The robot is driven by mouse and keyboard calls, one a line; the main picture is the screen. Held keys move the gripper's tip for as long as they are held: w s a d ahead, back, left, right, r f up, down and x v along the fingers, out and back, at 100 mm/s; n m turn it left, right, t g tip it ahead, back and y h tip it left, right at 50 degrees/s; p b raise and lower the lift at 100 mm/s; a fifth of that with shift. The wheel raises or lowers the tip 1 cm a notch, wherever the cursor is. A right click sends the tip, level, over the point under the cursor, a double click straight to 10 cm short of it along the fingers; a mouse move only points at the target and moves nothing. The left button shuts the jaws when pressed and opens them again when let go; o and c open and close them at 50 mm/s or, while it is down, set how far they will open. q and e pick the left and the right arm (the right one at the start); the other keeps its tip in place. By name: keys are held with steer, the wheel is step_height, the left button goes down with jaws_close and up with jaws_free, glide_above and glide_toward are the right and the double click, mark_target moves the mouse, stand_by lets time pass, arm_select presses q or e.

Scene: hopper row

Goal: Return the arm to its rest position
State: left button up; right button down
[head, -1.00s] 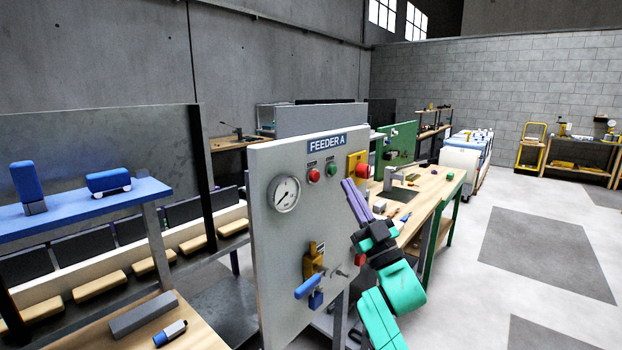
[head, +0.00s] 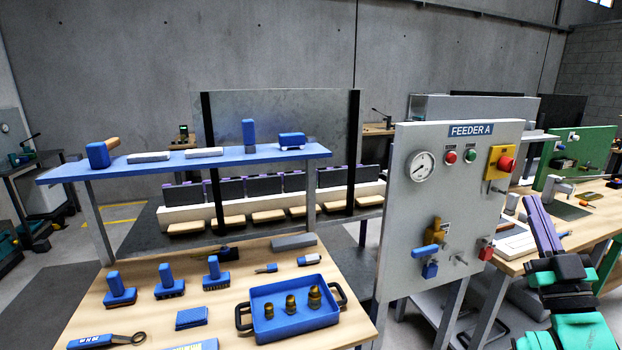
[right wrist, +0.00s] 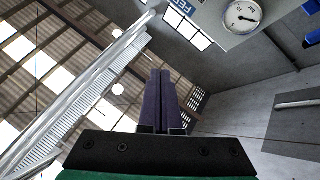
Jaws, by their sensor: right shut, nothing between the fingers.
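My right gripper (head: 538,213) has purple fingers on a black and green wrist, at the right of the head view. Its fingers are together and point up, with nothing between them. In the head view it overlaps the wooden bench right of the grey FEEDER A panel (head: 405,240). The right wrist view also shows the closed fingers (right wrist: 160,82), pointing up toward the roof, with the panel's gauge (right wrist: 242,16) at the top right. My left gripper is not in view.
The panel carries a gauge, buttons, a red emergency stop (head: 505,164) and a blue-handled valve (head: 426,251). A wooden bench (head: 150,250) at lower left holds brushes and a blue tray (head: 268,331) with brass fittings. A blue shelf (head: 150,172) stands behind it.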

steer(key=w+f+m+g+h, duration=0.1)
steer(key=w+f+g, duration=0.25)
steer(key=f, duration=1.35)
steer(key=w+f+m+g, duration=0.25)
steer(key=f+g, duration=0.25)
steer(key=f, duration=1.2)
steer(key=s+a+f+g, duration=0.2)
steer(key=s+f+g, duration=0.15)
steer(key=f, duration=0.75)
steer(key=s+a+f+g, duration=0.2)
steer(key=s+f, duration=0.2)
steer(key=f, duration=0.7)
steer(key=s+a+f+n+g+y, duration=0.1)
steer(key=s+a+f+g, duration=0.3)
steer(key=s+f, duration=0.65)
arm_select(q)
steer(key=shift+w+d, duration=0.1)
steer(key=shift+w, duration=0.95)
arm_select(e)
steer(key=s+a+f+g, duration=0.2)
steer(key=s+f, duration=0.2)
steer(key=s, duration=0.4)
steer(key=s+a+f+n+g, duration=0.1)
steer(key=s+f, duration=0.3)
steer(key=s, duration=0.5)
steer(key=s+a+f+g+y, duration=0.1)
steer(key=s+f+g, duration=0.3)
steer(key=s, duration=0.5)
steer(key=shift+a+f, duration=0.15)
steer(key=shift+a, duration=0.75)
